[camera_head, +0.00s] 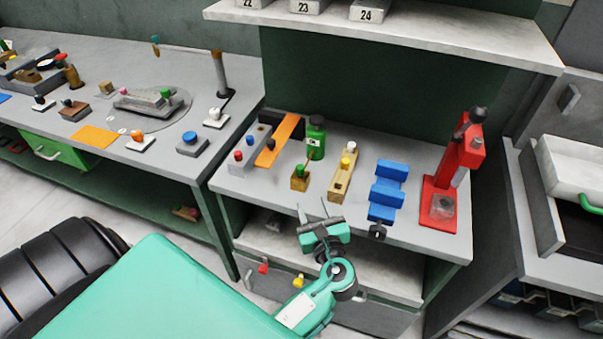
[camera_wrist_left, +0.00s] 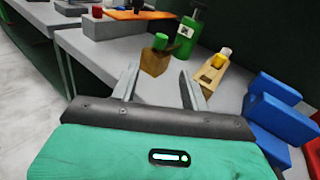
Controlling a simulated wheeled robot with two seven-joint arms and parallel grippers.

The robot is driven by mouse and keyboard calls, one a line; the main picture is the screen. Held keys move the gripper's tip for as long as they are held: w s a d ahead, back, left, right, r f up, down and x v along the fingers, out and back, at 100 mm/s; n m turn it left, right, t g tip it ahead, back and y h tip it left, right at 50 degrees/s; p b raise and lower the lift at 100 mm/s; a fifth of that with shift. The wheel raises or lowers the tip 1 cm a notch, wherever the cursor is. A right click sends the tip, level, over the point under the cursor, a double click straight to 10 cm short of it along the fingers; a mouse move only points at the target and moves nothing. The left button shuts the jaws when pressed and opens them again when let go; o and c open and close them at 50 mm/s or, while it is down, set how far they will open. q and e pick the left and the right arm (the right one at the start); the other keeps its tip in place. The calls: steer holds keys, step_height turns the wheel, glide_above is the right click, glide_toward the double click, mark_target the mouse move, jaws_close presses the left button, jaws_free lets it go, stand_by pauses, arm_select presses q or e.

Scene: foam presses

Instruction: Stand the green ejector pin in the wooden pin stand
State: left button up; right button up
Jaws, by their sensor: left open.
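A small wooden block (camera_head: 300,183), which looks like the pin stand, sits near the front of the grey bench (camera_head: 270,188). It also shows in the left wrist view (camera_wrist_left: 155,62). The green ejector pin's head (camera_wrist_left: 160,41) shows upright at the block's top, also in the head view (camera_head: 300,170); its shaft is hidden, so I cannot tell how deep it sits. My left gripper (camera_head: 313,208) is open and empty, in front of the block at the bench's front edge. In the left wrist view its fingers (camera_wrist_left: 158,72) are spread, with the block beyond them. My right gripper is not in view.
A green bottle (camera_head: 316,138) stands behind the block. A grey block with knobs (camera_head: 246,150) and an orange strip (camera_head: 279,140) are left.

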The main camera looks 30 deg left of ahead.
mark_target(301, 170)
arm_select(q)
steer(key=shift+m+t, duration=0.3)
steer(key=shift+m, duration=0.2)
steer(key=x, duration=0.2)
steer(key=p+x, duration=0.1)
steer(key=x, duration=0.2)
steer(key=r+x, duration=0.1)
steer(key=x, duration=0.2)
steer(key=shift+w+p, duration=0.4)
steer(key=p+x, duration=0.1)
steer(key=x, duration=0.1)
steer(key=p+x, duration=0.1)
steer(key=x, duration=0.1)
steer(key=shift+a+f, duration=0.1)
steer(key=shift+a, duration=0.45)
steer(key=shift+w+a+f, duration=0.1)
steer(key=shift+w+a, duration=0.1)
steer(key=shift+c, duration=0.5)
jaws_close()
